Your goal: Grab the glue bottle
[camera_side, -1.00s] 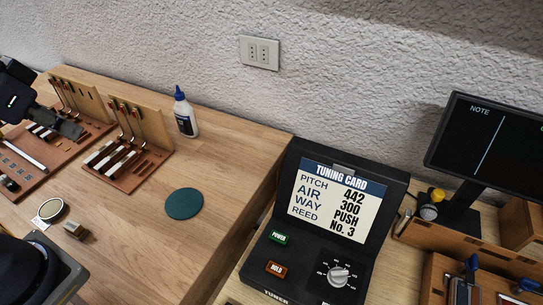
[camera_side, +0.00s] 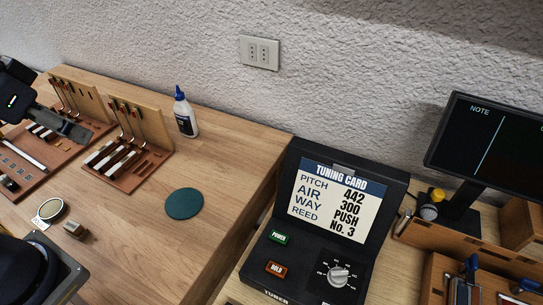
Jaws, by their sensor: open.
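The glue bottle (camera_side: 186,115) is white with a blue cap and a blue label. It stands upright on the wooden bench near the wall, just right of the piano action model. My gripper (camera_side: 78,131) is at the left side of the picture, over the left action model and well to the left of the bottle. It is open and apart from the bottle. Part of my arm is cut off by the left edge, and the fingertips are small and dark here.
The right action model (camera_side: 139,138) with its upright wooden back stands between my gripper and the bottle. A green round pad (camera_side: 184,203) lies in front on clear bench. A tin (camera_side: 51,209) and a small wooden block (camera_side: 75,230) lie at left. A tuner (camera_side: 320,230) stands right.

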